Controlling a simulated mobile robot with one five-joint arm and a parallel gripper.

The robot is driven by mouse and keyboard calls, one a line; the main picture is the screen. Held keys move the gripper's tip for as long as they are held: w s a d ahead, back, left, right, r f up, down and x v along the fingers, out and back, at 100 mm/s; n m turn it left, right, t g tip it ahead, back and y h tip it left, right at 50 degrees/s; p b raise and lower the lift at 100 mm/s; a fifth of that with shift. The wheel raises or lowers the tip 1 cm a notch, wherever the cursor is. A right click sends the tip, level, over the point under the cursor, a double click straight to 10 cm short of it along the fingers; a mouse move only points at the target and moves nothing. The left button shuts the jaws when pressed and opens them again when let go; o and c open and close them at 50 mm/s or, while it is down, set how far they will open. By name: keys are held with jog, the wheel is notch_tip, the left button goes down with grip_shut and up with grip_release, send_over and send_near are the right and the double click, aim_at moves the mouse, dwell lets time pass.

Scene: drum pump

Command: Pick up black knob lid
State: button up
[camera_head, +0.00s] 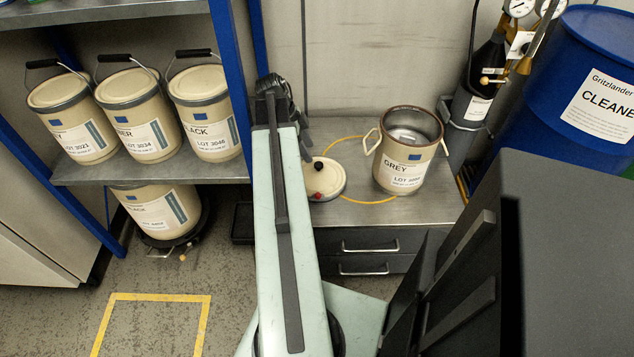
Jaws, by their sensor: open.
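A cream round lid (333,180) lies on the metal bench just right of my arm, which hides its left edge. A black knob (318,165) shows at its upper left and a red knob (317,196) at its lower left. I cannot tell whether both knobs belong to one lid or to two overlapping lids. My gripper (271,84) is dark and small in view at the far end of my arm. It is open, up and to the left of the lid in the picture, and I see nothing held in it.
An open cream pot labelled GREY (408,160) with side handles stands right of the lid. A yellow ring line marks the bench (430,212). Lidded pails (135,115) fill the left shelf. A gas cylinder (470,105) and blue drum (570,90) stand at the right.

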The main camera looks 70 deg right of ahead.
aim_at(319, 164)
jog(key=b+x, duration=0.6)
jog(key=x, duration=0.1)
jog(key=shift+s+d+f, duration=0.2)
jog(key=shift+d, duration=0.05)
jog(key=shift+r, duration=0.2)
grip_shut()
dwell(1.0)
